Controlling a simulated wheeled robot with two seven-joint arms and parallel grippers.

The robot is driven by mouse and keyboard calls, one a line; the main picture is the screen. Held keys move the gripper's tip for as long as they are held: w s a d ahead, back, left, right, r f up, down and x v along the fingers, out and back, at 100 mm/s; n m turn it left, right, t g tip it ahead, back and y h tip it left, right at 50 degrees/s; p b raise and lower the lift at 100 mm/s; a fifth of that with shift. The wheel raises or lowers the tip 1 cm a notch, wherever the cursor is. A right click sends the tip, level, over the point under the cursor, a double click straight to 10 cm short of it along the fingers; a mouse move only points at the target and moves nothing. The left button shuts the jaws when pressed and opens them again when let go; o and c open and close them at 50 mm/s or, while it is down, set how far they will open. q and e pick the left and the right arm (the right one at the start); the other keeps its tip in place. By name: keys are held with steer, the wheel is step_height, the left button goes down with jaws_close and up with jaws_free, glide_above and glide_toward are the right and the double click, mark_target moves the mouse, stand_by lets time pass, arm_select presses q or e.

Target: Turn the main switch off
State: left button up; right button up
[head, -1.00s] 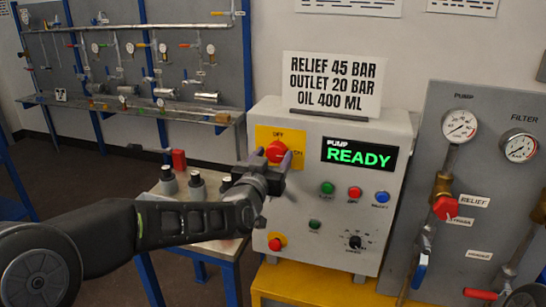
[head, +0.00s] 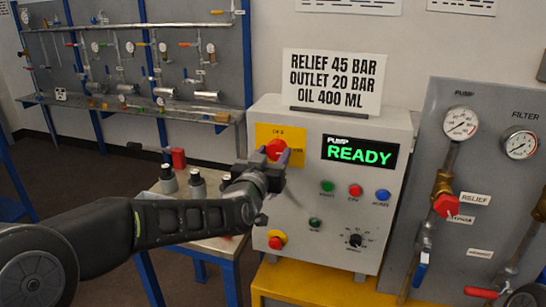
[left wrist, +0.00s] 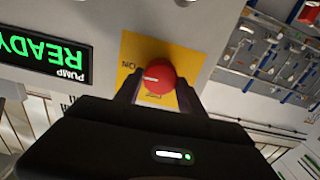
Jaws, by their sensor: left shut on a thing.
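The main switch is a red knob (head: 275,149) on a yellow plate (head: 266,133) marked OFF and ON, at the upper left of a light grey control box (head: 300,205). My left gripper (head: 278,160) is at the knob, with its fingers on either side of it. In the left wrist view the red knob (left wrist: 159,78) sits between the two fingers (left wrist: 158,92), and its white mark points toward the ON label. The gripper is shut on the knob. The display (head: 359,152) reads PUMP READY. My right gripper is not in view.
Below the display are several coloured buttons and a black dial (head: 355,240). A panel with gauges and valves (head: 458,190) stands at right. Dark-topped bottles (head: 196,184) stand on a small table at left.

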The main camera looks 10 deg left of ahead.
arm_select(q)
steer(key=shift+f+n+b, duration=0.2)
steer(key=shift+n+b, duration=0.2)
steer(key=shift+b, duration=0.3)
steer(key=n+b, duration=0.6)
steer(key=b, duration=0.1)
steer(key=shift+a+n, duration=0.1)
steer(key=shift+n, duration=0.3)
steer(key=n+b, duration=0.3)
steer(key=n, duration=0.2)
steer(key=shift+b, duration=0.35)
steer(key=n+b, duration=0.1)
steer(key=n, duration=0.3)
steer(key=shift+n+b, duration=0.4)
steer(key=o, duration=1.4)
steer(key=shift+c, duration=0.2)
steer(key=shift+r, duration=0.1)
steer(key=shift+s, duration=0.1)
